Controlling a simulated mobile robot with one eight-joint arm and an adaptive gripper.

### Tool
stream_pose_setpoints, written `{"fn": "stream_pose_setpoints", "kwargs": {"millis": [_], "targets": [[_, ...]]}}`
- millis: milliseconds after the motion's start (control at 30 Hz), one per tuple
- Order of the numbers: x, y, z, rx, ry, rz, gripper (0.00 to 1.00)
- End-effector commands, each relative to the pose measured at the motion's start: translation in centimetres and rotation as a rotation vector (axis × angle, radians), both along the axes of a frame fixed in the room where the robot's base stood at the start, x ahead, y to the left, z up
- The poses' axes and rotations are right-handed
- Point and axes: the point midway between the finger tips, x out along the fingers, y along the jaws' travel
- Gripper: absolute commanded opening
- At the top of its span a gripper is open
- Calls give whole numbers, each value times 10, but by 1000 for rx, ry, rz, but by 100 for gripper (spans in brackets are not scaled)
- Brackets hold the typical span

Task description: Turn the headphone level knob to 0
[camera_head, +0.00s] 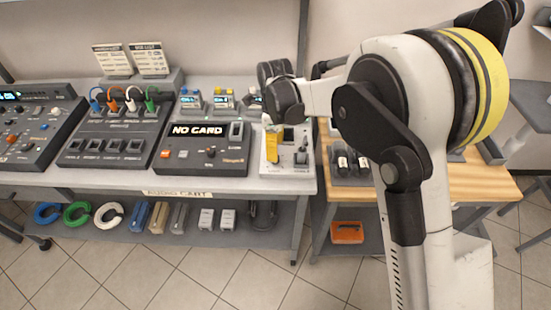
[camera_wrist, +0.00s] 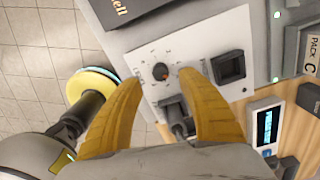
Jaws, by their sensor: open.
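The headphone level knob (camera_wrist: 160,72) is a small dark round knob with a reddish mark, on a white panel (camera_wrist: 150,52) in the wrist view. Small scale marks ring it; their numbers and the pointer's exact setting are too small to read. My gripper (camera_wrist: 160,79) is open, its two yellow fingers on either side of the knob, apart from it as far as I can tell. In the head view the white panel (camera_head: 269,169) is at the right end of the grey table, with my gripper (camera_head: 272,143) over it. The knob is hidden there.
A black switch (camera_wrist: 228,67) and a dark jack-like part (camera_wrist: 174,112) sit close to the knob. Left of the panel is a dark "NO CARD" box (camera_head: 203,160). A wooden table (camera_head: 470,180) stands to the right, with dark items on it.

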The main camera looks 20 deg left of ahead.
Motion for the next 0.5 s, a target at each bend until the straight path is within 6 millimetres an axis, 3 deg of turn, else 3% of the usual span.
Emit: {"fn": "stream_pose_setpoints", "kwargs": {"millis": [33, 200, 500], "targets": [[0, 0, -14, 0, 0, 0, 46], [0, 0, -37, 0, 0, 0, 46], [0, 0, -47, 0, -1, 1, 46]]}}
